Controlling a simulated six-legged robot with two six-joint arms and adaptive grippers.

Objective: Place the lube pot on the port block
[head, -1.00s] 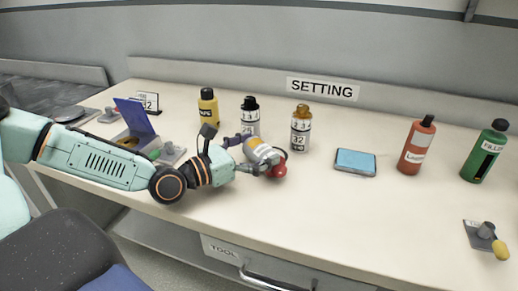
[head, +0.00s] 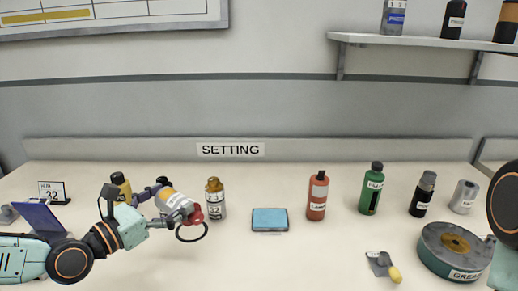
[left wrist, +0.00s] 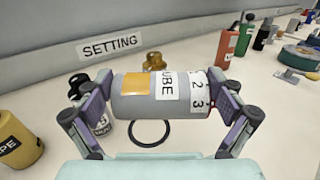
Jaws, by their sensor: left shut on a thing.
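The lube pot (head: 175,202) is a grey cylinder with an orange patch, a LUBE label and a red end. My left gripper (head: 178,208) is shut on it and holds it tilted above the table, in front of the bottles. In the left wrist view the pot (left wrist: 140,97) lies crosswise between the two fingers (left wrist: 160,108). A flat block with a light blue top (head: 269,218) sits to the right on the table; I cannot tell whether it is the port block. My right gripper is not in view.
A dark ring (head: 205,235) shows below the pot. A gold-capped bottle (head: 215,203) stands close behind it. Red (head: 317,198) and green (head: 371,190) bottles stand farther right, with a grease tin (head: 430,255) and a small yellow-knobbed piece (head: 382,264). The front middle is clear.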

